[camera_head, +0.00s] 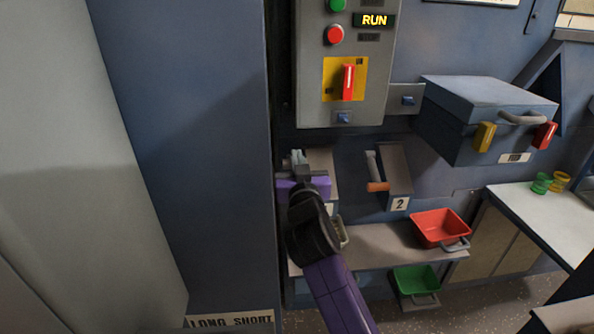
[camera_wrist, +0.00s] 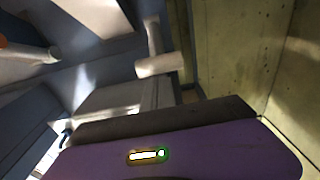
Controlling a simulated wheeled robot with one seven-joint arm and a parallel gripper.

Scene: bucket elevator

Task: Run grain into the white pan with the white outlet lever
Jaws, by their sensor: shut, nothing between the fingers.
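The white outlet lever (camera_head: 297,158) is at the left outlet chute, just beyond my gripper (camera_head: 303,178) in the head view. In the wrist view the lever (camera_wrist: 158,65) shows as a pale rod with a white crosswise grip, ahead of my gripper's purple body. My gripper is shut and holds nothing. Whether it touches the lever I cannot tell. The white pan (camera_head: 343,234) is below the left chute, mostly hidden behind my arm. Its contents cannot be seen, and no grain flow is visible.
Chute 2 (camera_head: 396,171), with an orange-handled lever (camera_head: 377,186), stands to the right. A red pan (camera_head: 440,227) is on the shelf (camera_head: 382,243) and a green pan (camera_head: 416,281) below. A blue wall (camera_head: 215,150) stands close on the left. The panel (camera_head: 343,60) above shows RUN.

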